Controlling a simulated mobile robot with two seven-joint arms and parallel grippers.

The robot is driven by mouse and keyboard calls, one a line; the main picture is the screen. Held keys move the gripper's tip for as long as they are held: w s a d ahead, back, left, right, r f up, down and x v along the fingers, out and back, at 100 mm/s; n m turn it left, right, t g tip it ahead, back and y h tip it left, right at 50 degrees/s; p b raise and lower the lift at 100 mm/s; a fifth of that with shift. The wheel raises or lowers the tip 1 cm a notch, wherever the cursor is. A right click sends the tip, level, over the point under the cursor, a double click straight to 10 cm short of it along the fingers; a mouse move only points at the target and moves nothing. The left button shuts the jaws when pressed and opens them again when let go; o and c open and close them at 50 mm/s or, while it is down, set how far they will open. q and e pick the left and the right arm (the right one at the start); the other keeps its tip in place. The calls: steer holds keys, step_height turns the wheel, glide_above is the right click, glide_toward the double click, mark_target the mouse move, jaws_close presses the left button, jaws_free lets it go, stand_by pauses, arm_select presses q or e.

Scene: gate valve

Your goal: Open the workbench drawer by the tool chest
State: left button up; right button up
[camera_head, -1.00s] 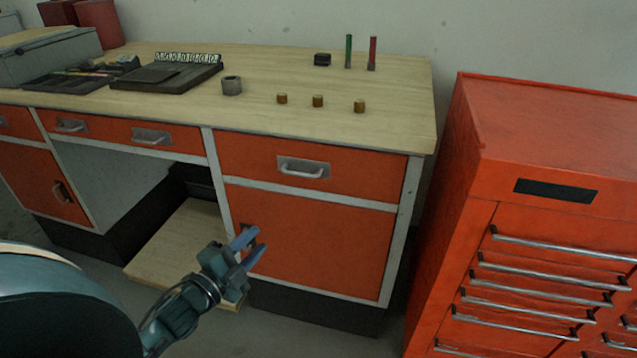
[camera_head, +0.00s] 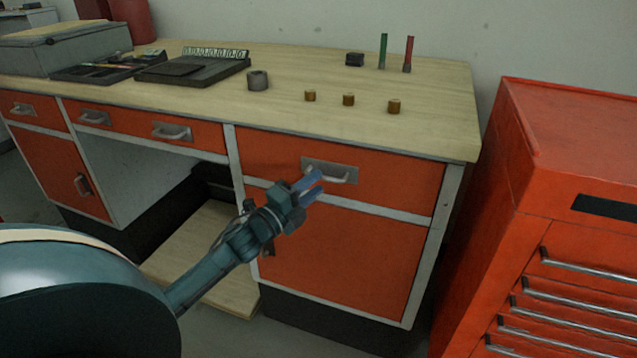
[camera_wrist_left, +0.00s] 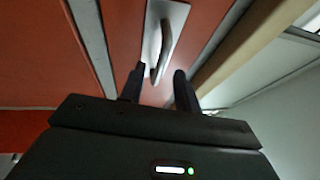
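The orange workbench drawer (camera_head: 400,178) nearest the tool chest is closed, with a silver pull handle (camera_head: 340,176) on a metal plate. My left gripper (camera_head: 312,186) is open in front of the handle's left part, its blue fingers pointing to it. In the left wrist view the handle (camera_wrist_left: 162,52) stands ahead, its near end between the two dark fingertips of the left gripper (camera_wrist_left: 158,80). I cannot tell whether a finger touches it. The red tool chest (camera_head: 560,200) stands to the right of the bench. My right gripper is not in view.
The wooden bench top (camera_head: 430,120) overhangs the drawer and carries small brass pieces (camera_head: 348,100), a grey ring (camera_head: 258,81) and two upright coloured rods. An orange cupboard door (camera_head: 345,255) lies below the drawer. A low wooden shelf (camera_head: 205,240) juts out at left.

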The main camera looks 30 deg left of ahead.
arm_select(q)
steer(key=shift+x, duration=1.05)
steer(key=shift+c, duration=0.4)
jaws_close()
steer(key=shift+f, duration=0.1)
